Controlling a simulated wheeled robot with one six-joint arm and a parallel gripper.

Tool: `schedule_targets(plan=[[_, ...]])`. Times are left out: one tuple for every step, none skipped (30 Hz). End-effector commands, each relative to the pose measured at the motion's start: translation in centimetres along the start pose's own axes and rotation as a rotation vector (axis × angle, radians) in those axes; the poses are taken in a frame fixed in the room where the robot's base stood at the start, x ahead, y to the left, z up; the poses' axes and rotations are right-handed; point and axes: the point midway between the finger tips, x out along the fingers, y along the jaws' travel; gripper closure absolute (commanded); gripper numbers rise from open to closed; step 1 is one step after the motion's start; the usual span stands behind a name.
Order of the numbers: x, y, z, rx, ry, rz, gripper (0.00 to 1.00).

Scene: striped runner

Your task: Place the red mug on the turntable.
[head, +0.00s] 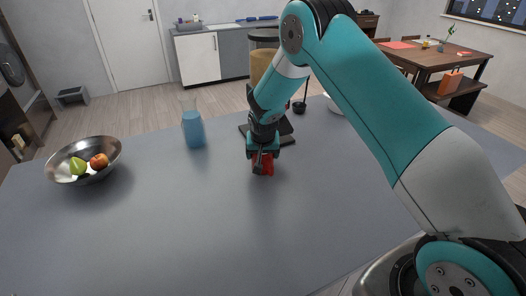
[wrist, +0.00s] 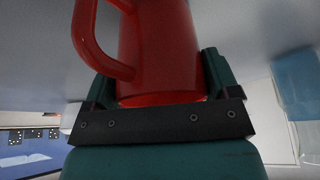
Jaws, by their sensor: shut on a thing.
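The red mug (head: 263,168) is in my gripper (head: 262,158), over the middle of the grey table. In the wrist view the mug (wrist: 165,50) fills the space between the two fingers (wrist: 160,85), with its handle at the left. I cannot tell whether the mug touches the tabletop. A dark, flat, angular piece (head: 286,138) lies just behind my gripper, partly hidden by it. A white round thing (head: 330,102) shows farther back, partly hidden by my arm. I cannot tell for sure which of these is the turntable.
A blue-filled clear container (head: 193,128) stands left of my gripper. A metal bowl (head: 112,160) with a green and a reddish fruit is at the far left. A small dark object (head: 299,107) stands behind the dark piece. The table's front (head: 190,230) is clear.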

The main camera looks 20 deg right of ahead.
Motion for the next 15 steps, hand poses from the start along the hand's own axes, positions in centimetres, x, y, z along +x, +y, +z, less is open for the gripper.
schedule_targets(plan=[[-0.05,-0.02,-0.08,0.0,0.002,-0.001,0.56],[-0.05,-0.02,-0.08,0.0,0.002,-0.001,0.56],[-0.05,-0.02,-0.07,0.0,0.001,-0.001,0.56],[0.0,-0.02,-0.04,0.0,0.001,0.0,0.56],[0.09,-0.02,0.0,0.0,0.001,0.0,0.56],[0.25,-0.02,0.07,0.0,0.001,0.0,0.56],[0.35,-0.01,0.11,0.0,0.001,0.0,0.56],[0.25,0.0,0.12,0.0,-0.001,0.0,0.12],[0.22,0.0,0.11,0.0,-0.001,0.0,0.03],[0.22,0.01,0.11,0.0,-0.001,0.0,0.0],[0.22,0.01,0.12,0.0,-0.001,0.0,0.0],[0.22,0.01,0.12,0.0,-0.001,0.0,0.0],[0.21,0.01,0.12,0.0,-0.001,0.0,0.0],[0.21,0.01,0.12,0.0,-0.001,0.0,0.0],[0.2,0.01,0.11,0.0,-0.001,0.0,0.0]])
